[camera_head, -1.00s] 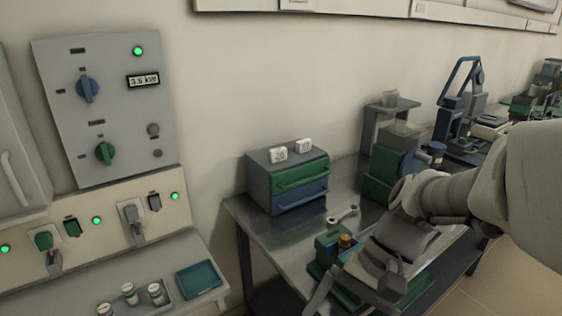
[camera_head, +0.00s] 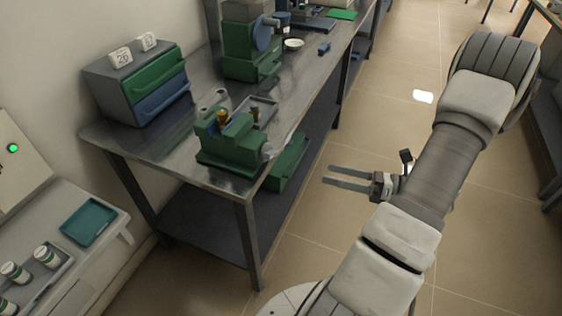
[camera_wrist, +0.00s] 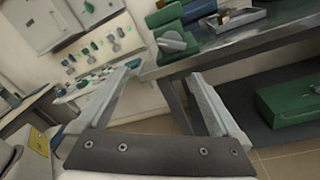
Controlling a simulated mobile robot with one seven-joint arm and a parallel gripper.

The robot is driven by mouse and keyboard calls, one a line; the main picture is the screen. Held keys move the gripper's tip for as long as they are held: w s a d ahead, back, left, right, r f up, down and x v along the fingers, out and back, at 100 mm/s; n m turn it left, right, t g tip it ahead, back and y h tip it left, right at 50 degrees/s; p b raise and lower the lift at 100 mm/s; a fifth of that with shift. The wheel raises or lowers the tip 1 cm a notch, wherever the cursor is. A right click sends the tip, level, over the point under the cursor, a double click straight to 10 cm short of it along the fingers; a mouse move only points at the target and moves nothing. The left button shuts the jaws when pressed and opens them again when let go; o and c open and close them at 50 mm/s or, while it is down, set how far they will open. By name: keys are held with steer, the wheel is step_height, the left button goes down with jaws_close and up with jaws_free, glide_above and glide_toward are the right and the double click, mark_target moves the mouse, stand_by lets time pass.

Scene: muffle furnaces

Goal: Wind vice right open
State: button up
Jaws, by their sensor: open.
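A green vice (camera_head: 232,140) stands on the metal workbench near its front corner. A pale grey part (camera_head: 268,150), perhaps its handle, shows at its right end. In the wrist view the green vice (camera_wrist: 180,14) is at the top, with a grey rounded part (camera_wrist: 172,42) at its near end. My gripper (camera_head: 326,175) is open and empty. It is off the bench's right side, over the floor, fingers pointing left towards the bench. In the wrist view the fingers of my gripper (camera_wrist: 163,75) are spread, with nothing between them. The jaw gap of the vice is unclear.
The workbench (camera_head: 165,160) has a bare front corner. A green and blue drawer box (camera_head: 137,82) and a green machine (camera_head: 250,50) stand behind. A green box (camera_wrist: 290,98) sits on the lower shelf. The aisle floor (camera_head: 400,130) is clear.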

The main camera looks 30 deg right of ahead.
mark_target(274, 157)
steer(key=shift+m+t+h, duration=0.5)
steer(key=shift+m+t, duration=0.2)
steer(key=shift+m, duration=0.1)
steer(key=x, duration=0.5)
steer(key=f+b+x, duration=0.1)
steer(key=x, duration=0.4)
steer(key=b+x, duration=0.1)
steer(key=x, duration=0.4)
steer(key=shift+w+d+f, duration=0.1)
steer(key=shift+w+f, duration=0.1)
steer(key=shift+w, duration=0.3)
steer(key=c, duration=1.1)
steer(key=shift+c, duration=0.2)
